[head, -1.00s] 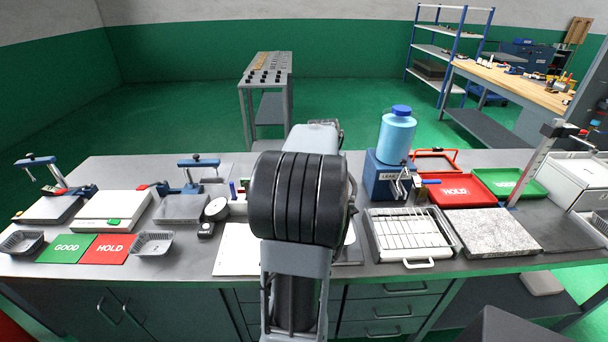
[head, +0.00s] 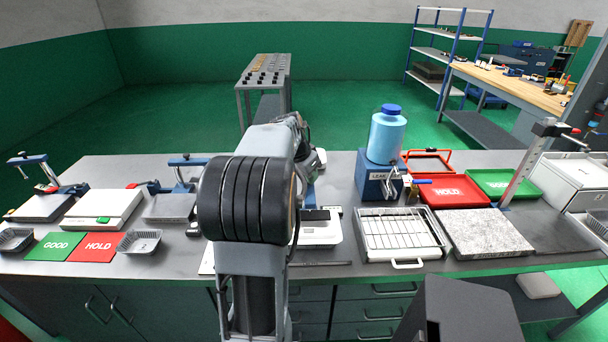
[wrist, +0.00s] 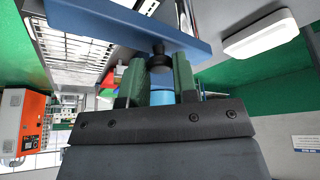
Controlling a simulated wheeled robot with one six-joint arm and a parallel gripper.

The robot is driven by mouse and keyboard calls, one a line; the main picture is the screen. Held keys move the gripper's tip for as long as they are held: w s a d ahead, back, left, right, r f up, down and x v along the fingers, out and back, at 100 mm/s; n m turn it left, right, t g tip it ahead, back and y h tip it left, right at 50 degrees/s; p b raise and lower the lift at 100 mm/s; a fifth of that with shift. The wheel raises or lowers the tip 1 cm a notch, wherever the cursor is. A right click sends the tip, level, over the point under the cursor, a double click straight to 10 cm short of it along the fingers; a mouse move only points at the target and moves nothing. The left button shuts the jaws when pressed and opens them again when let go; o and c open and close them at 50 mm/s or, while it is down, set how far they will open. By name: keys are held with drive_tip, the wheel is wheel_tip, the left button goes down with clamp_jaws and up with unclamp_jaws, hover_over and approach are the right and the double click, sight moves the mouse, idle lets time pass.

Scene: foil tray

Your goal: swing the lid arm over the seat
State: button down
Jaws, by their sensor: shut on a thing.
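In the wrist view a blue bar (wrist: 125,18), which looks like the lid arm, crosses the top of the picture. A black knob (wrist: 158,50) sticks out from it. My gripper (wrist: 160,64) has its two green fingers shut on this knob, one on each side. In the head view my own arm hides the gripper, the knob and most of the station. A blue upright (head: 308,192) and a white base (head: 322,234) of that station show just right of my arm. I cannot make out the seat.
The LEAK unit (head: 376,178) with its blue bottle stands right of my arm. A wire-rack tray (head: 398,262) and a granite slab (head: 487,252) lie in front of it. Left are green GOOD (head: 55,246) and red HOLD (head: 98,247) mats, foil trays (head: 139,242) and two similar blue-armed stations.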

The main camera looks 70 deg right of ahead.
drive_tip(key=c, duration=0.9)
unclamp_jaws()
drive_tip(key=v, duration=1.4)
drive_tip(key=shift+f, duration=0.1)
